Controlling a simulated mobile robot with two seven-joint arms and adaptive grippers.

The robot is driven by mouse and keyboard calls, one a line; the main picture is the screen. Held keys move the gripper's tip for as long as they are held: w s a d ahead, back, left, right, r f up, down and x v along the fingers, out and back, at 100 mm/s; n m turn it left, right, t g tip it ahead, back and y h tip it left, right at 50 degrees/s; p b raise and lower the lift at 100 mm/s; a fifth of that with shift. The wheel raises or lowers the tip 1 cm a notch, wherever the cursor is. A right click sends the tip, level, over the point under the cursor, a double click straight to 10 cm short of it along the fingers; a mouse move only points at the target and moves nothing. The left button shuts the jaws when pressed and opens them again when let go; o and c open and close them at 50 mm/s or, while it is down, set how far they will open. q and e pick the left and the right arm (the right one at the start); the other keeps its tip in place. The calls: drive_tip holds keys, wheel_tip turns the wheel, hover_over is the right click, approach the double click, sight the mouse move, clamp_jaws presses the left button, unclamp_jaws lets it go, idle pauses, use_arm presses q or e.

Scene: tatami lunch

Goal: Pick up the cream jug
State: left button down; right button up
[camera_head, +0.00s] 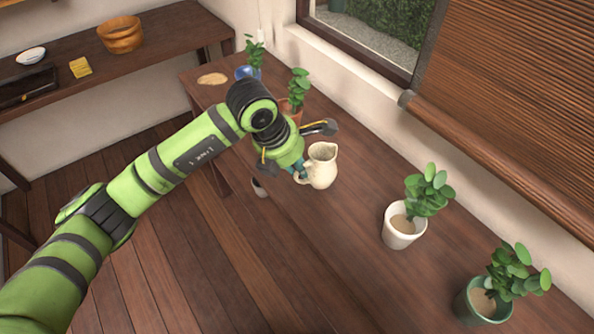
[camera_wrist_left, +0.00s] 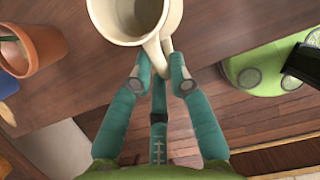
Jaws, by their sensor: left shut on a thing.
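The cream jug (camera_head: 322,166) is upright at the wooden table, near its front edge in the head view. I cannot tell whether its base touches the table. My left gripper (camera_head: 301,174) is at the jug's handle, on its left side. In the left wrist view the jug (camera_wrist_left: 118,22) is at the top, and the teal fingers of my left gripper (camera_wrist_left: 161,75) are shut on its handle. The jug's inside shows dark and its base is hidden. My right gripper is in neither view.
A white-potted plant (camera_head: 398,236) and a green-potted plant (camera_head: 476,304) stand to the right on the table (camera_head: 350,235). A terracotta-potted plant (camera_head: 298,90) and a blue-potted plant (camera_head: 248,72) stand behind my arm. The table between jug and white pot is clear.

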use_arm(q)
drive_tip(key=s+d+r+b, duration=0.1)
drive_tip(key=d+r+b, duration=0.2)
drive_tip(key=d+r, duration=0.5)
drive_tip(key=shift+s+d+r, duration=0.15)
drive_tip(key=shift+d+r, duration=0.1)
drive_tip(key=shift+d, duration=1.5)
idle(1.0)
